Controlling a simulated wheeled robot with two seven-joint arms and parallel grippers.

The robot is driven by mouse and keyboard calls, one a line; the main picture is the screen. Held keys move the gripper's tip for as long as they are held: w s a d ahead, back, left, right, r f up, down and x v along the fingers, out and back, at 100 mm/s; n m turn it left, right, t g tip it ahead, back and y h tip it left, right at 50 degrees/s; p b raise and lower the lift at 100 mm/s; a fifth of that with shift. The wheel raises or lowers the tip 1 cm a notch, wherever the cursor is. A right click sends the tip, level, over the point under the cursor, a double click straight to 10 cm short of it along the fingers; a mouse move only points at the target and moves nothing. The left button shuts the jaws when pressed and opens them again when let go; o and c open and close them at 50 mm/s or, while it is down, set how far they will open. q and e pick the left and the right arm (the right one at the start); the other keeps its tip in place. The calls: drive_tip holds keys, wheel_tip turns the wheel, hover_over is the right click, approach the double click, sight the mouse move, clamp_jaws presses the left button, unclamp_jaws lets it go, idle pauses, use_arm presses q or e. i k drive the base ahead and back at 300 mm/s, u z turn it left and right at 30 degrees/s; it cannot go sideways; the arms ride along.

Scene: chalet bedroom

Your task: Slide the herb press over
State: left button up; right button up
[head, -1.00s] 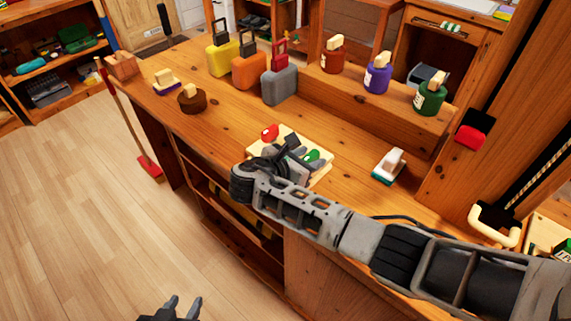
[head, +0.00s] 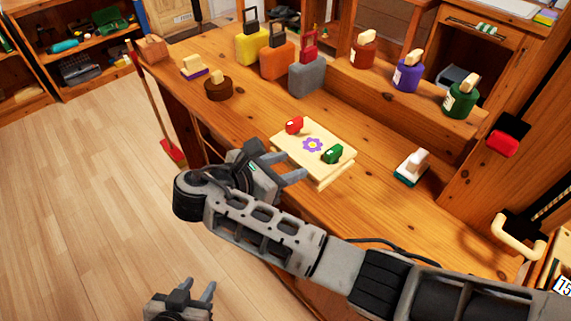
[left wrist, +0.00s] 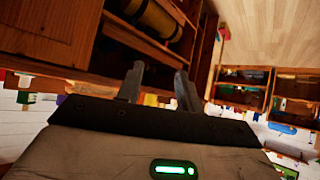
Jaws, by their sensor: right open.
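The herb press (head: 326,174) looks to be the pale wooden board on the workbench in the head view. It has a purple flower on top, a red knob (head: 294,125) at its far left side and a green knob (head: 333,153) at its near right side. My right gripper (head: 285,167) is open and empty at the press's near left edge; I cannot tell whether a finger touches it. My left gripper (head: 199,291) is low over the floor, left of the bench front. In the left wrist view its fingers (left wrist: 158,85) are apart with nothing between them.
The wooden workbench (head: 235,125) has clear top around the press. A white-and-teal brush (head: 411,168) stands to its right, a grey case (head: 307,75) behind it. Several jars stand on a raised shelf (head: 400,105). A red broom (head: 172,152) leans at the bench's left end.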

sight(306, 150)
drive_tip(key=k, duration=1.5)
